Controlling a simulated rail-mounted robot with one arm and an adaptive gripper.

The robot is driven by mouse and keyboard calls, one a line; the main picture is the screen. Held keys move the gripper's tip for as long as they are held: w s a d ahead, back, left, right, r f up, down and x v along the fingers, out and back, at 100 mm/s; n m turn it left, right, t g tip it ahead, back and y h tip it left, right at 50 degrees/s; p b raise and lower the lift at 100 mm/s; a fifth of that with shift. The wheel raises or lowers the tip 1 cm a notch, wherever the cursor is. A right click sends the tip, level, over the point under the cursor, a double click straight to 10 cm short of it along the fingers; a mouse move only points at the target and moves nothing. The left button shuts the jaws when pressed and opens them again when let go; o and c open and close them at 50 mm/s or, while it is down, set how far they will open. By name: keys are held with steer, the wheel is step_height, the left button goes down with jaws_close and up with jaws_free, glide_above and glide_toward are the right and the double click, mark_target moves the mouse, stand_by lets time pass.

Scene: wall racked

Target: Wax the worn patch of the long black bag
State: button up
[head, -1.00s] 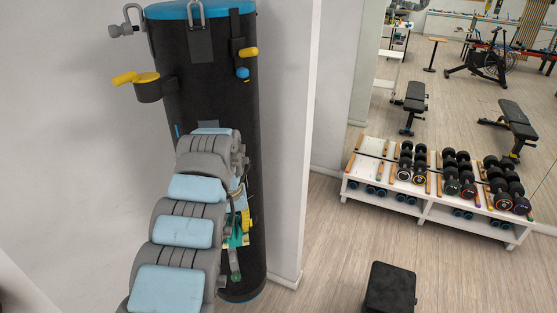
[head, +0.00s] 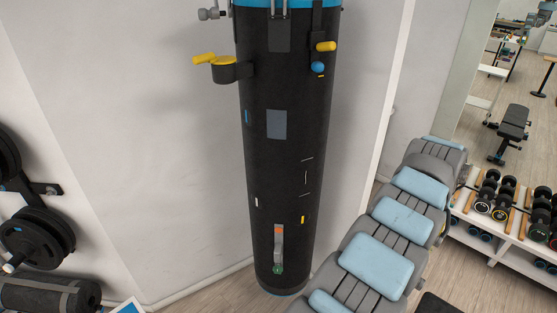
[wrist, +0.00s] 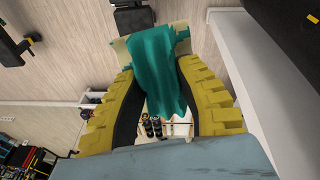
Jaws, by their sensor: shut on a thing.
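The long black bag (head: 270,165) hangs upright against the pale wall in the head view. It bears a dull grey rectangular patch (head: 277,124) at mid height and several thin pale marks (head: 306,177) lower right; I cannot tell which is the worn patch. My gripper (wrist: 158,70) has yellow fingers, shut on a teal cloth-like thing (wrist: 160,75) with a pale beige piece (wrist: 124,48) behind it. The held thing is apart from the bag.
A yellow-topped black holder (head: 228,70) and a yellow handle (head: 326,46) stick out near the bag's top. An orange-and-green tool (head: 278,250) is low on its front. Weight plates (head: 35,240) stand left; a dumbbell rack (head: 515,235) stands right.

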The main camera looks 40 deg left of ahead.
steer(key=w+a+r+n+t+y+b, duration=0.1)
steer(key=w+a+n+t+b, duration=0.25)
steer(key=a, duration=0.85)
steer(key=w+a+r+n+t+b, duration=0.15)
steer(key=w+a+t, duration=0.35)
steer(key=a, duration=0.7)
steer(key=s+a+r+n+t+y+b, duration=0.1)
steer(key=s+a+n+t+y, duration=0.2)
steer(key=a, duration=0.5)
steer(key=s+a+r+n+t+y, duration=0.1)
steer(key=s+a+y, duration=0.1)
steer(key=s+a, duration=0.5)
steer(key=s+a+n+t+y+b, duration=0.1)
steer(key=s+a+n+y, duration=0.15)
steer(key=a, duration=0.55)
steer(key=shift+m+y, duration=0.35)
steer(key=shift+m, duration=0.1)
steer(key=shift+b+x, duration=1.25)
steer(key=shift+x, duration=1.5)
steer(key=shift+s+a+r, duration=0.1)
steer(key=shift+a+r, duration=0.05)
steer(key=shift+a, duration=0.05)
steer(key=shift+r, duration=0.1)
